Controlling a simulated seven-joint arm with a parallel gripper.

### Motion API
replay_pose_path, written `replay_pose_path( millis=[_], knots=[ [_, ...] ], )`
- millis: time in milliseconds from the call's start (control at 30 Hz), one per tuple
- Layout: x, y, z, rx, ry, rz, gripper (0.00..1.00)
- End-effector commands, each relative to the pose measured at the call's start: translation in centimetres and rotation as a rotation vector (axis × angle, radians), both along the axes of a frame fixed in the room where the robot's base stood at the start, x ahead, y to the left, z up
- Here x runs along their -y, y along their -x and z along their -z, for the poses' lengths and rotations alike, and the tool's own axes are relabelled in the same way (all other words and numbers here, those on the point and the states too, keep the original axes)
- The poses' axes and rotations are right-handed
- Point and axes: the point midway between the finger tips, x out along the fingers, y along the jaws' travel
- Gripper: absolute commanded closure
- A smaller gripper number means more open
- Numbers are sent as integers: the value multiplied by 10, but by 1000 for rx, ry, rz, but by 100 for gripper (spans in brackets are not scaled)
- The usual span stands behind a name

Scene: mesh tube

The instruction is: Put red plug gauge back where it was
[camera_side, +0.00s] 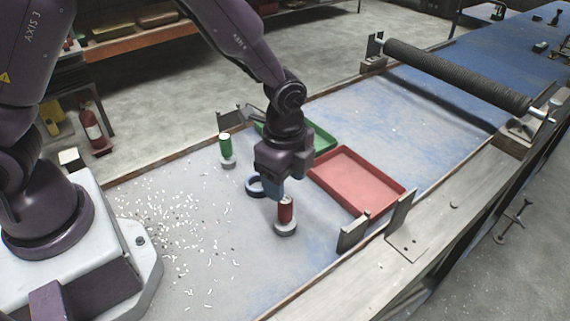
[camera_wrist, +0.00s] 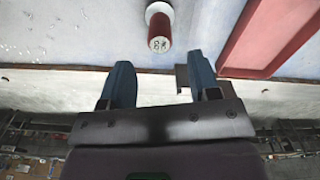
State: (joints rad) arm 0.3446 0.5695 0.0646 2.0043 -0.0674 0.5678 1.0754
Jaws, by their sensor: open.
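The red plug gauge (camera_side: 286,212) stands upright on a round grey base (camera_side: 285,228) in front of the red tray. In the wrist view the red plug gauge (camera_wrist: 160,30) shows its pale marked end, beyond and between my fingers. My gripper (camera_wrist: 158,85) is open, with blue fingers spread apart and nothing between them. In the side view my gripper (camera_side: 272,190) hangs just above and slightly left of the red plug gauge. I cannot tell from the side view whether they touch; the wrist view shows a gap.
A green plug gauge (camera_side: 225,146) stands on a similar base at the left. A red tray (camera_side: 392,197) and a green tray (camera_side: 323,142) lie behind. Metal brackets (camera_side: 352,233) stand at the bench edge. White pellets (camera_side: 185,225) litter the left surface.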

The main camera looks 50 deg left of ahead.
Motion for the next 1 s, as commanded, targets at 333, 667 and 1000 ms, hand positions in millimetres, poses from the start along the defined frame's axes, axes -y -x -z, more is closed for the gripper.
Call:
replay_pose_path(
  millis=[333,667,1000],
  knots=[
    [0,0,-33,0,-1,-1,44],
    [-25,14,-102,95,48,-255,44],
    [-82,93,-206,295,191,-874,44]
  ],
)
